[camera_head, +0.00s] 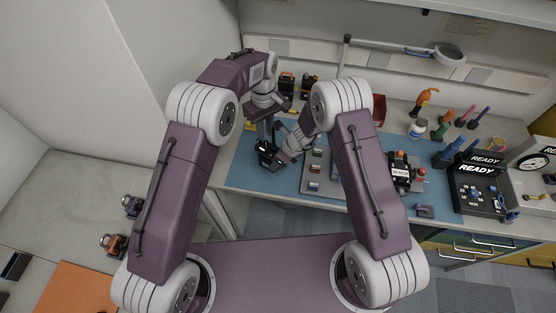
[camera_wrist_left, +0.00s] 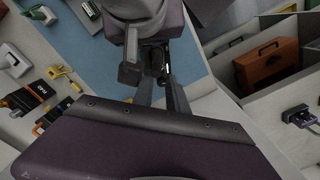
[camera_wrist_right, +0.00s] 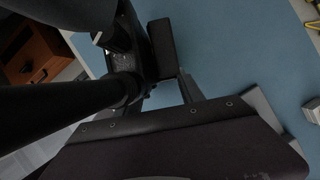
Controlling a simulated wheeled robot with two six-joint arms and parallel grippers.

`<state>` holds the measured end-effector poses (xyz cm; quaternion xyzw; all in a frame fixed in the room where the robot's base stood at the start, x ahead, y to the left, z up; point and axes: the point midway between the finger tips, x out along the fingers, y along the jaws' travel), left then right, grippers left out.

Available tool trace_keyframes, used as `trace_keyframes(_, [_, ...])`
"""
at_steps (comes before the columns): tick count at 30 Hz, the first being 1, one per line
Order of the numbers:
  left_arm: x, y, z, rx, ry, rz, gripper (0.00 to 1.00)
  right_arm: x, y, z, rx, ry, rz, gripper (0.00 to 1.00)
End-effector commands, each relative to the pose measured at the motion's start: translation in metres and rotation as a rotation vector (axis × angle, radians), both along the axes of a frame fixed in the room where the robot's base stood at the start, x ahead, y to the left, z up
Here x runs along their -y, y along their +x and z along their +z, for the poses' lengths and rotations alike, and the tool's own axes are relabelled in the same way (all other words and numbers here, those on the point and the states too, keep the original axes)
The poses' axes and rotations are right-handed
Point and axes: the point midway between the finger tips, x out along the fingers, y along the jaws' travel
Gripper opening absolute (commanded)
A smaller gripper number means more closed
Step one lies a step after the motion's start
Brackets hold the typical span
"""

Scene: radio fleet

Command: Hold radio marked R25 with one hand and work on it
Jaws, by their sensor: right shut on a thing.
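A black radio (camera_head: 265,153) is held over the near left part of the blue mat (camera_head: 250,178); its marking cannot be read. My right gripper (camera_head: 279,158) is shut on it from the right. The radio also shows in the right wrist view (camera_wrist_right: 122,45), partly covered by my left arm's dark parts. My left gripper (camera_head: 268,129) points down just above the radio, its fingers apart. In the left wrist view the fingers (camera_wrist_left: 158,92) stand on either side of a dark part; whether they touch the radio I cannot tell.
Other radios stand at the back of the bench (camera_head: 287,84) and on the left counter (camera_head: 132,206). A grey tray (camera_head: 310,187) with small parts lies right of the held radio. A READY console (camera_head: 480,185), a white bottle (camera_head: 417,128) and coloured tools stand farther right.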

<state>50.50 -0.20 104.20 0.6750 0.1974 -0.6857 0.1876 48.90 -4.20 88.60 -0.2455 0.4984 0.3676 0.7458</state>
Motion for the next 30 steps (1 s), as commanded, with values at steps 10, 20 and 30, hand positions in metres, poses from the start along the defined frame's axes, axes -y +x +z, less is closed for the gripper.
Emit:
trace_keyframes(10, [0.003, 0.003, 0.01, 0.011, -0.008, 0.0, 0.29, -0.002, -0.002, -0.001, -0.003, 0.0, 0.008, 0.0])
trace_keyframes(20, [0.003, 0.003, 0.067, 0.008, -0.007, 0.0, 0.29, -0.001, -0.002, -0.001, -0.003, 0.0, 0.007, 0.0])
trace_keyframes(30, [0.001, 0.002, 0.081, 0.001, -0.002, 0.0, 0.29, -0.001, -0.001, -0.001, -0.002, 0.0, 0.004, 0.0])
